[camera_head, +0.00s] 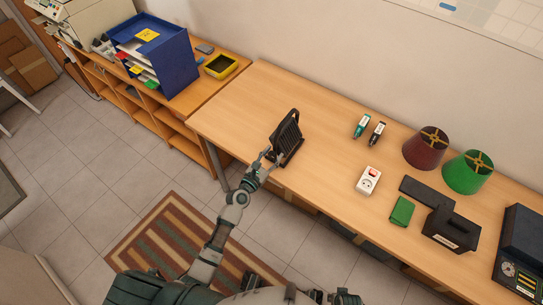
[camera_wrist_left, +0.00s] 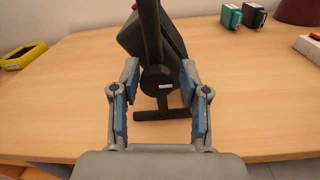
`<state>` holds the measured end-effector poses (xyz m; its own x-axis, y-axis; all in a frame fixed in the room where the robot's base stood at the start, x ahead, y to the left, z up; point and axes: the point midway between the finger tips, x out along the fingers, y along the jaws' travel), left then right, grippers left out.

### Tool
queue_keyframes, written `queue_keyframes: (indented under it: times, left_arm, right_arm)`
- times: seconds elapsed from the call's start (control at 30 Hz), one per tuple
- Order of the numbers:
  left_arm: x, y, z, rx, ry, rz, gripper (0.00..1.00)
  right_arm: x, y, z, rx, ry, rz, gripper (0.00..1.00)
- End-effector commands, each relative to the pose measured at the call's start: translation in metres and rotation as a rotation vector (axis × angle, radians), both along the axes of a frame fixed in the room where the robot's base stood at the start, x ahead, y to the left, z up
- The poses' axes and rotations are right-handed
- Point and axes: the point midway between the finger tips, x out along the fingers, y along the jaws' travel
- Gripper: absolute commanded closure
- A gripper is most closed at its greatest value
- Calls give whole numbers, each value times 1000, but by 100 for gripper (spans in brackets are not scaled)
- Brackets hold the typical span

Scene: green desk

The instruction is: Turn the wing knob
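A black ribbed device (camera_head: 287,135) on a stand sits near the desk's front edge. It also shows in the left wrist view (camera_wrist_left: 130,38), with a round black knob (camera_wrist_left: 157,80) at its side facing me. I cannot make out wings on the knob clearly. My left gripper (camera_head: 269,156) is at the device's near side. In the left wrist view, its blue-padded fingers (camera_wrist_left: 160,76) are apart, one on each side of the knob, with visible gaps. Any contact is not clear. Parts at the bottom edge may be my right gripper (camera_head: 345,298), mostly cut off.
On the desk (camera_head: 240,105), a white socket box (camera_head: 369,181), a green block (camera_head: 402,211), two small bottles (camera_head: 361,127), red (camera_head: 426,147) and green (camera_head: 468,171) shades and black devices stand to the right. A yellow tray (camera_head: 221,66) is at left.

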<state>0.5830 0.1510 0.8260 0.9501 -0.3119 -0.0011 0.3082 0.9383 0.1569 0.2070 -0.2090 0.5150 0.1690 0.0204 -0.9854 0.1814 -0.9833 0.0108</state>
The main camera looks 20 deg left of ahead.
Motion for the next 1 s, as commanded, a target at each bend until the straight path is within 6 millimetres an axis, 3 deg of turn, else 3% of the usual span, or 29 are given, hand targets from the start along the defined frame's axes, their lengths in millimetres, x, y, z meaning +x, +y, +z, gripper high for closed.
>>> queue_keyframes:
  times: [0.1,0.3,0.7,1.0]
  left_arm:
    - [0,1,0,0,0,0,78]
    - [0,2,0,-28,10,0,78]
    - [1,2,3,-603,199,3,78]
    - [0,2,-1,-752,248,1,75]
  right_arm:
    - [0,0,0,-1,0,0,60]
    - [3,-2,4,-4,-8,-1,60]
    - [10,-1,38,-2,-24,-1,60]
    - [11,-1,45,-1,-26,-1,60]
